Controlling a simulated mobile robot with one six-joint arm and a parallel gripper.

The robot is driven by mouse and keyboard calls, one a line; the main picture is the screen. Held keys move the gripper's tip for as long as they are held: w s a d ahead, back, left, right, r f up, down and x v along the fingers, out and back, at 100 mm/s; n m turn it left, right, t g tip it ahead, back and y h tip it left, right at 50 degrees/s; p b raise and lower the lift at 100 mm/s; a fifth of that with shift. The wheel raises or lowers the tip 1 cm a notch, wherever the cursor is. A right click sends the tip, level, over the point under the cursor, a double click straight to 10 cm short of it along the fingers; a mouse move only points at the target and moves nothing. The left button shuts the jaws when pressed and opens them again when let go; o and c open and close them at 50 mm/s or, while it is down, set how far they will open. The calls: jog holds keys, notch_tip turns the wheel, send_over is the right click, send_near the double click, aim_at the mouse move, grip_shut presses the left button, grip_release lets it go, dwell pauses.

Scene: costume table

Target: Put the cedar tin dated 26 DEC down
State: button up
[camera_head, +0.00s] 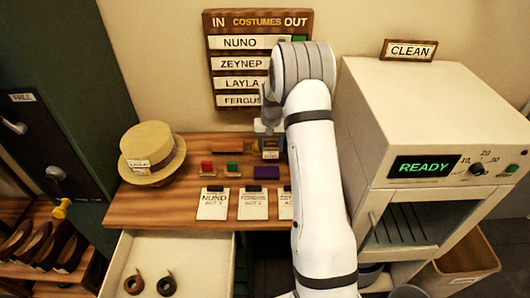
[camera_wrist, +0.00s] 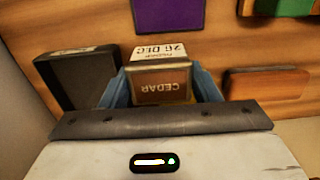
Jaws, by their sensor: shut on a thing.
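The cedar tin (camera_wrist: 162,85) is a small brown-fronted box in the wrist view, with CEDAR on its face and a pale label reading 26 DEC on top. Both texts appear upside down. The blue fingers of my gripper (camera_wrist: 160,92) are shut on it from both sides. In the head view the tin (camera_head: 270,154) is small at the back of the wooden table (camera_head: 170,207), left of my arm. My gripper (camera_head: 269,142) is over it there. The tin's underside is hidden, so I cannot tell whether it touches the table.
A dark box (camera_wrist: 75,80) stands close left of the tin in the wrist view. A purple pad (camera_head: 266,172), red block (camera_head: 207,167) and green block (camera_head: 232,169) lie nearby. A straw hat (camera_head: 152,148) sits left; a READY cabinet (camera_head: 430,110) stands right.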

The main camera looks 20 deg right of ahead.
aim_at(271, 153)
notch_tip(271, 153, down, 4)
jog(key=shift+r+p, duration=0.15)
jog(key=shift+p, duration=0.35)
jog(key=shift+s, duration=0.1)
jog(key=o, duration=0.6)
jog(key=shift+c, duration=0.2)
jog(key=o, duration=0.5)
jog(key=shift+c, duration=0.2)
